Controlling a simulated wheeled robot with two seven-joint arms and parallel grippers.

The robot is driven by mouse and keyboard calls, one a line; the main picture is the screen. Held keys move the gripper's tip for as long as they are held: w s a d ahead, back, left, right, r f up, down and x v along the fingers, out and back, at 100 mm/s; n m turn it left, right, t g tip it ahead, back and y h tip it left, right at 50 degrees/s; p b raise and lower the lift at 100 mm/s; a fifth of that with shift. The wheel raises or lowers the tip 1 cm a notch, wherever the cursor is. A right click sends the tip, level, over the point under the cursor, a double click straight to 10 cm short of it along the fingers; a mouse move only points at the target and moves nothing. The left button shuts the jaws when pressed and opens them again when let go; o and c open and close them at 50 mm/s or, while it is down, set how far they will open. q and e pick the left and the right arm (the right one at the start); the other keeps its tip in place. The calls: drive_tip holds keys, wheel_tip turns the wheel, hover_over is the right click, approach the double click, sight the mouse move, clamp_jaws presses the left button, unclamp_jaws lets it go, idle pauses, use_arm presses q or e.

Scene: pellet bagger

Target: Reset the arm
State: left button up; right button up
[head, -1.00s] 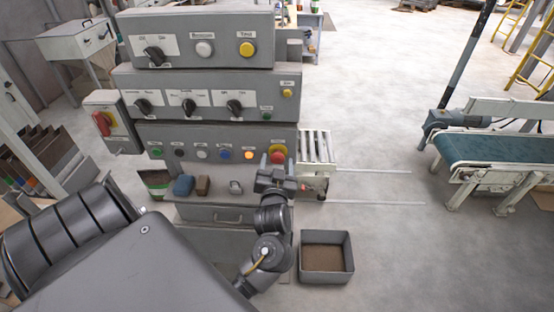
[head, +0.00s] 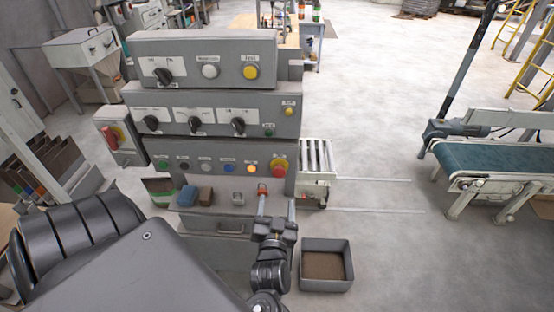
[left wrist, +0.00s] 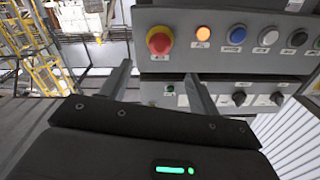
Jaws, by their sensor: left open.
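My left gripper (head: 276,197) is open and empty, its two fingers pointing at the lower front of the grey control cabinet (head: 222,224). In the head view it is below the red stop button (head: 279,168) with its yellow collar. In the left wrist view the spread fingers of my left gripper (left wrist: 157,72) show with nothing between them. There the red stop button (left wrist: 159,41) appears beyond the fingers. A small red-orange spot shows at the left fingertip in the head view; I cannot tell what it is. My right gripper is not in view.
A grey bin (head: 327,286) with brown contents stands right of the gripper. A roller conveyor (head: 317,157) adjoins the cabinet. A teal belt conveyor (head: 490,158) stands far right, with clear floor between.

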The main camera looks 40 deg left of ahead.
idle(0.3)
use_arm(q)
drive_tip(key=w+d+f+m+g+h, duration=0.15)
drive_tip(key=d+f+h, duration=0.3)
drive_tip(key=f, duration=0.65)
drive_tip(key=d+f+m+h, duration=0.3)
drive_tip(key=d+f, duration=0.3)
drive_tip(key=f, duration=0.5)
drive_tip(key=s+d+f+g+h+b, duration=0.1)
drive_tip(key=s+f, duration=0.2)
drive_tip(key=f, duration=0.3)
drive_tip(key=s+d+f+g+h, duration=0.1)
drive_tip(key=s+f+g, duration=0.15)
drive_tip(key=f, duration=0.35)
drive_tip(key=s+f+m+g+h+b, duration=0.15)
drive_tip(key=s+f+g, duration=0.25)
drive_tip(key=s+f, duration=1.05)
drive_tip(key=s+a+f+g, duration=0.1)
drive_tip(key=s+a+f, duration=0.1)
drive_tip(key=s, duration=0.3)
drive_tip(key=s+a+f+g+b, duration=0.1)
drive_tip(key=s+a+f+g, duration=0.1)
drive_tip(key=s+a+f, duration=0.1)
drive_tip(key=s+a+f+m+g, duration=0.1)
drive_tip(key=s+a+f, duration=0.2)
drive_tip(key=s, duration=0.5)
drive_tip(key=shift+a+f+b, duration=0.2)
drive_tip(key=shift+f+b, duration=0.2)
drive_tip(key=shift+f, duration=0.25)
